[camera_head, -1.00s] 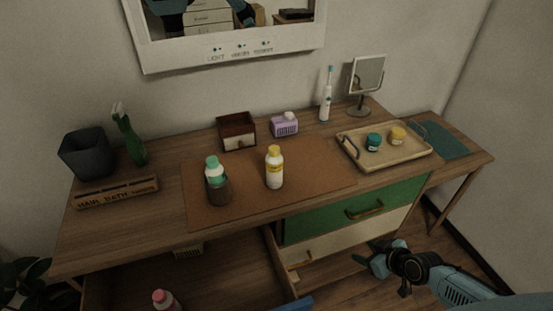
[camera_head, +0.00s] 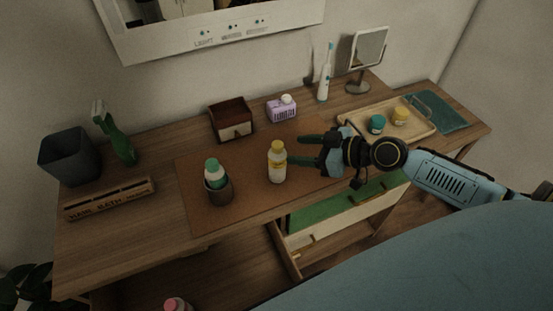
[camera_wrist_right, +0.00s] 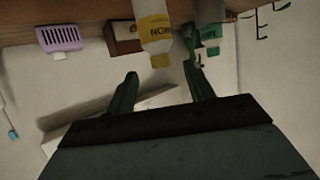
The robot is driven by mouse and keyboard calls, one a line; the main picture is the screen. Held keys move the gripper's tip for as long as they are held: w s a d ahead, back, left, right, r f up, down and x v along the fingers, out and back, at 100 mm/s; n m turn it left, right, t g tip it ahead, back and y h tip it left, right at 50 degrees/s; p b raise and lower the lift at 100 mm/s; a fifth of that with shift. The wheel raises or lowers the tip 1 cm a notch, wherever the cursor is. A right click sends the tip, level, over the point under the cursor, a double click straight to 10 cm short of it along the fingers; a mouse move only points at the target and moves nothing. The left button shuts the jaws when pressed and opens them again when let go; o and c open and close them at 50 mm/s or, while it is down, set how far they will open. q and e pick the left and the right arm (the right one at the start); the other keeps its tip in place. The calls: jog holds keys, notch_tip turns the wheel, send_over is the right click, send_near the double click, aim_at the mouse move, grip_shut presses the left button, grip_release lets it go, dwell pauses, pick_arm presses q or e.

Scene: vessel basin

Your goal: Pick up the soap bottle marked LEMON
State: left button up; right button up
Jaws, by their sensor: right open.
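The white bottle with a yellow cap and yellow label band (camera_head: 277,163) stands upright on the brown mat. In the right wrist view it appears upside down (camera_wrist_right: 154,28), with part of its label lettering legible, consistent with LEMON. My right gripper (camera_head: 300,151) is open, just right of this bottle, its green fingers pointing toward it. In the right wrist view the bottle lies ahead of the open, empty fingers (camera_wrist_right: 162,84), apart from them. My left gripper is not in view.
A wooden tray (camera_head: 424,130) with teal and yellow jars lies behind my right arm. A purple soap box (camera_head: 282,110) and a brown box (camera_head: 231,119) stand behind the mat (camera_head: 245,195).

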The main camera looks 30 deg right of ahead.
aim_at(271, 150)
jog(key=p+x, duration=0.2)
jog(key=x, duration=0.6)
jog(key=shift+w+a+f, duration=0.1)
jog(key=shift+w+a, duration=0.05)
jog(key=shift+w, duration=0.1)
jog(key=shift+w+a+f, duration=0.15)
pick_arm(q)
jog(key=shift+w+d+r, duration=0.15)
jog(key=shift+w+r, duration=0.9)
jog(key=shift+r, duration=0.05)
pick_arm(e)
jog(key=shift+c, duration=0.3)
grip_shut()
